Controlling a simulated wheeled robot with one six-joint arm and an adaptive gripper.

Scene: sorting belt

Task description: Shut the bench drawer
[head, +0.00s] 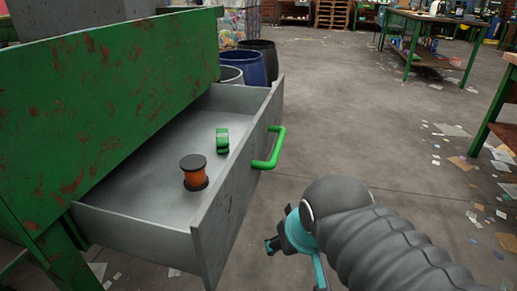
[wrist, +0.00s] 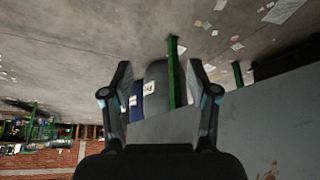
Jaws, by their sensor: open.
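The grey bench drawer (head: 238,195) stands pulled well out of the green, rust-marked bench (head: 100,110) in the head view. Its green handle (head: 269,160) sticks out from the front panel. My gripper (head: 271,246) is just right of the drawer front, nearer the camera than the handle and apart from it; my arm partly hides it. In the wrist view my gripper (wrist: 162,75) is open, with both fingers spread and nothing held. A grey panel, apparently the drawer (wrist: 270,115), fills the lower right there. I cannot tell whether the green bars there are the handle.
An orange spool (head: 194,173) and a small green object (head: 222,140) lie inside the drawer. Barrels, one blue (head: 250,68), stand behind it. A green-legged table (head: 430,60) is at the back right. The floor right of the drawer is open, with scattered paper.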

